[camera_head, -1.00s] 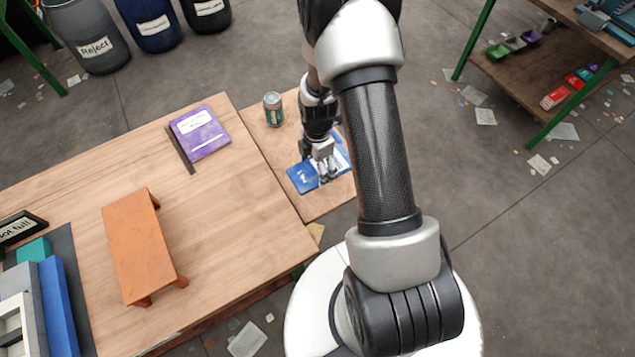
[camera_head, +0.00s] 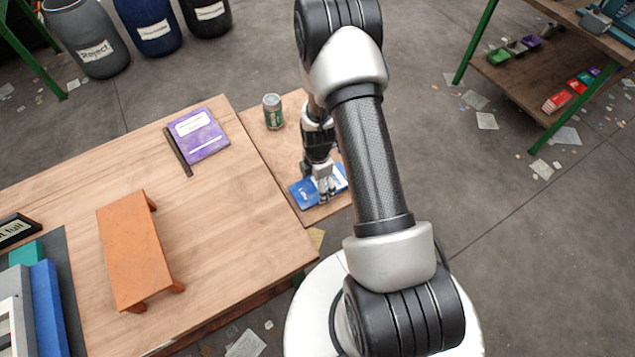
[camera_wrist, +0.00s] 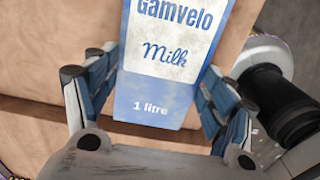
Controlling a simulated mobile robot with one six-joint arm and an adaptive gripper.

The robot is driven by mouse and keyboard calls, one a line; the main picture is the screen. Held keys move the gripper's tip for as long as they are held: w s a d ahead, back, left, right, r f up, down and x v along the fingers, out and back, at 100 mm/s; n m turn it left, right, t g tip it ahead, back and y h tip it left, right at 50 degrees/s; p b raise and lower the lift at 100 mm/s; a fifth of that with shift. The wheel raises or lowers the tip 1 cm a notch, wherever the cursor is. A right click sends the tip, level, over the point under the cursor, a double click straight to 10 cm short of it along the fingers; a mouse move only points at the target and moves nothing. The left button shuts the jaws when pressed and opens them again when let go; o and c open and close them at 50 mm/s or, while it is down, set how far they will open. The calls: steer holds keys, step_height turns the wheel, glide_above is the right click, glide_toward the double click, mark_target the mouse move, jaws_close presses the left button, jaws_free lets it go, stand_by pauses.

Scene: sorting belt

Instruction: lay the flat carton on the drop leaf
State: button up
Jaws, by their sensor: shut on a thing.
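The flat carton is blue and white, with "Gamvelo Milk" and "1 litre" in the wrist view (camera_wrist: 160,85). My gripper (camera_wrist: 153,78) is shut on it, with one finger at each side edge. In the head view the carton (camera_head: 303,194) shows below my gripper (camera_head: 324,194), over the front part of the drop leaf (camera_head: 284,152). The leaf is a narrow wooden panel along the right side of the table. My gripper and arm hide part of the carton. I cannot tell whether the carton touches the leaf.
A green can (camera_head: 272,112) stands upright at the leaf's back. On the table (camera_head: 220,235) lie a purple book (camera_head: 199,135), a dark bar (camera_head: 178,152) and an orange stand (camera_head: 135,250). The leaf between can and carton is clear.

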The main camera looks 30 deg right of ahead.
steer(key=shift+f+b, duration=0.35)
steer(key=shift+f, duration=0.15)
steer(key=o, duration=0.9)
steer(key=shift+r, duration=0.1)
steer(key=shift+c, duration=0.2)
